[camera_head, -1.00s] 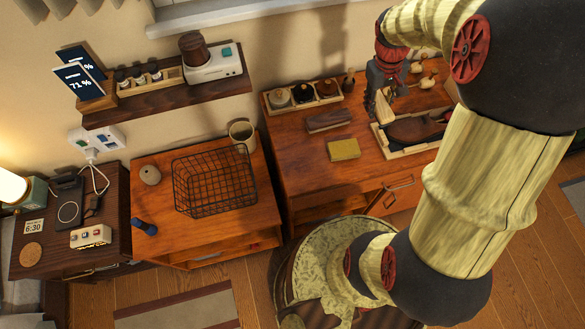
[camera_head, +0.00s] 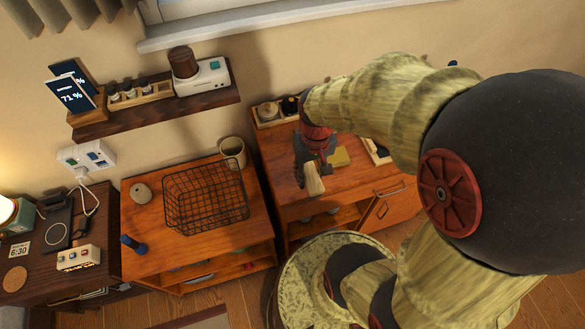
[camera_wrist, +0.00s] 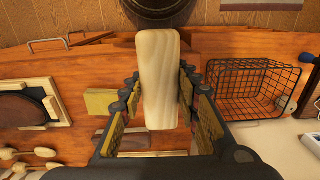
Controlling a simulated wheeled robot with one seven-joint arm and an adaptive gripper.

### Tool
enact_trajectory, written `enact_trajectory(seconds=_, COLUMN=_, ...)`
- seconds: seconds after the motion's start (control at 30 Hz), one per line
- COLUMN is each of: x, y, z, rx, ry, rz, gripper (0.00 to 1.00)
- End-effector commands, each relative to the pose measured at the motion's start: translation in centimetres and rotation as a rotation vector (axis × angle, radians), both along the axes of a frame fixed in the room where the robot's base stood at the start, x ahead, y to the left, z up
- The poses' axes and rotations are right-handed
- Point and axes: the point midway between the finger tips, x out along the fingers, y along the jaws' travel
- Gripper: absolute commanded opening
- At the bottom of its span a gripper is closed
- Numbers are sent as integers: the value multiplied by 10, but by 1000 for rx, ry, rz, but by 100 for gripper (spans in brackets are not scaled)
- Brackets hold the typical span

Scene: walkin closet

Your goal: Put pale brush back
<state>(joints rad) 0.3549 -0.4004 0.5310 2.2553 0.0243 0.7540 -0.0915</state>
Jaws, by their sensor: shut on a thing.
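My gripper (camera_head: 310,166) is shut on the pale brush (camera_head: 314,180), a light wooden block. It holds the brush above the right-hand wooden cabinet, in front of the yellow block. In the wrist view the brush (camera_wrist: 159,80) sits lengthwise between the two fingers of my gripper (camera_wrist: 158,100), its pale wood grain facing the camera. The underside of the brush is hidden.
A yellow block (camera_head: 341,157) lies on the right cabinet. A tray with a dark brown item (camera_wrist: 28,92) shows in the wrist view. A shelf (camera_head: 150,112) hangs on the wall.

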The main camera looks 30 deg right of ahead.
Motion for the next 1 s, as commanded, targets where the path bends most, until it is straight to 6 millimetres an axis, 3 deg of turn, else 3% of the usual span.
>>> enact_trajectory(seconds=0.23, x=55, y=-11, z=-28, rx=1, ry=2, rz=3, gripper=7)
enact_trajectory(seconds=0.43, x=84, y=-17, z=-61, rx=0, ry=2, rz=1, gripper=7)
enact_trajectory(seconds=0.77, x=103, y=-20, z=-81, rx=-1, ry=0, rz=1, gripper=7)
enact_trajectory(seconds=1.0, x=108, y=-21, z=-114, rx=-1, ry=0, rz=1, gripper=7)
